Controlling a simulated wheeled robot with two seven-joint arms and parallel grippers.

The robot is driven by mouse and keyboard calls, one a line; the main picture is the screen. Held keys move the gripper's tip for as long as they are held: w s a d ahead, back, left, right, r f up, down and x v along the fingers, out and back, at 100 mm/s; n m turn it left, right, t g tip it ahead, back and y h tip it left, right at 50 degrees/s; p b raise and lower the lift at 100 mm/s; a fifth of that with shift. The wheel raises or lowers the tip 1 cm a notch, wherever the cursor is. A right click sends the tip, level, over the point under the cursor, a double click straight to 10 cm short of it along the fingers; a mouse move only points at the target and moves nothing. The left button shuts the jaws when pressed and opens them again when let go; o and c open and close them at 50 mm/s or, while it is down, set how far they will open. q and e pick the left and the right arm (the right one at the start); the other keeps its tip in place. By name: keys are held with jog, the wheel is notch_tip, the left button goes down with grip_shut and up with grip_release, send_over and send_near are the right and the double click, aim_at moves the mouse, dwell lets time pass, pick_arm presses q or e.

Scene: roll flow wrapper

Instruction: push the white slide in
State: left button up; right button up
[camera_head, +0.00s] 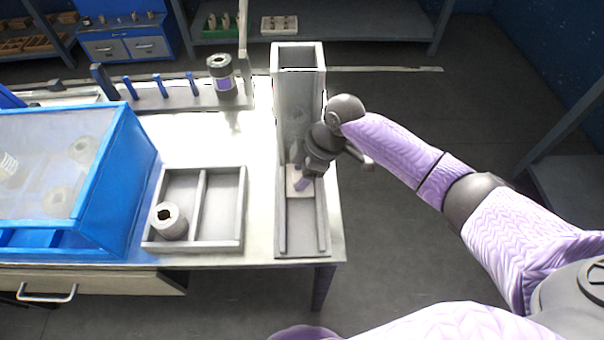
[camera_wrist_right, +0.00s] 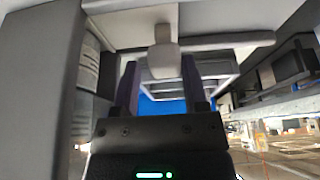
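The white slide (camera_head: 293,187) lies between two rails in the grey channel (camera_head: 301,222) at the foot of a tall grey hopper (camera_head: 297,95). My right gripper (camera_head: 302,184) is over the slide and hides part of it. In the right wrist view, the slide shows as a pale plate with a knob (camera_wrist_right: 164,62). The two dark fingers of my right gripper (camera_wrist_right: 160,82) stand apart on either side of the knob, with gaps visible. How far the slide sits inside the hopper is hidden by my arm. My left gripper is not in view.
A two-compartment tray (camera_head: 243,207) holds a grey roll (camera_head: 169,222) left of the channel. A blue machine with a clear cover (camera_head: 130,170) stands farther left. A dark roll with a purple band (camera_head: 222,76) stands at the back.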

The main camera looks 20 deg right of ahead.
jog(key=shift+o, duration=1.1)
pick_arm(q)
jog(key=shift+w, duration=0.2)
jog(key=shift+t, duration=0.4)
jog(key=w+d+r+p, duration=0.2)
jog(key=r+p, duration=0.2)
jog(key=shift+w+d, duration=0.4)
pick_arm(e)
jog(key=v, duration=0.9)
jog(key=shift+d+r, duration=0.2)
jog(key=shift+r, duration=0.15)
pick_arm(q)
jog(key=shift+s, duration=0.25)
pick_arm(e)
jog(key=shift+s, duration=0.15)
